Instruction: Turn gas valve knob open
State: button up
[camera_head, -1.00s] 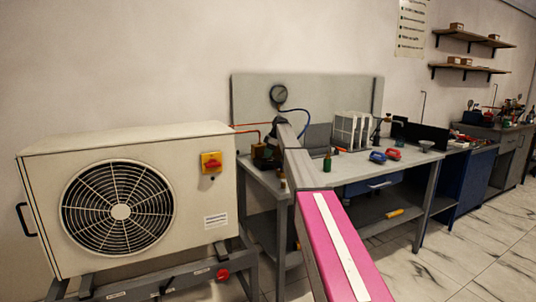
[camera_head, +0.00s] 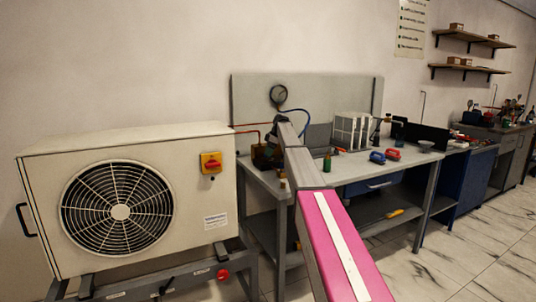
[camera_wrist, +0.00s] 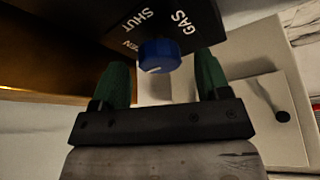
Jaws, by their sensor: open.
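The gas valve knob (camera_wrist: 158,56) is a small blue cylinder with a pale mark on its face, in the upper middle of the wrist view. It sits at the edge of a black plate (camera_wrist: 185,22) lettered GAS and SHUT, with another word partly hidden. My gripper (camera_wrist: 160,78) is open, its two green fingers apart on either side of the knob in that view. I cannot tell whether a finger touches it. In the head view my arm covers this part of the bench, and the knob cannot be made out.
A workbench (camera_head: 365,165) carries a round gauge (camera_head: 278,96), a blue hose, a white rack (camera_head: 351,131) and small blue and red items. A large fan unit (camera_head: 130,205) with a red-and-yellow switch (camera_head: 211,162) stands at the left. Open floor lies at the right.

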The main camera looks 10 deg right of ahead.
jog(key=v, duration=0.9)
jog(key=shift+d+r, duration=0.15)
jog(key=shift+r, duration=0.15)
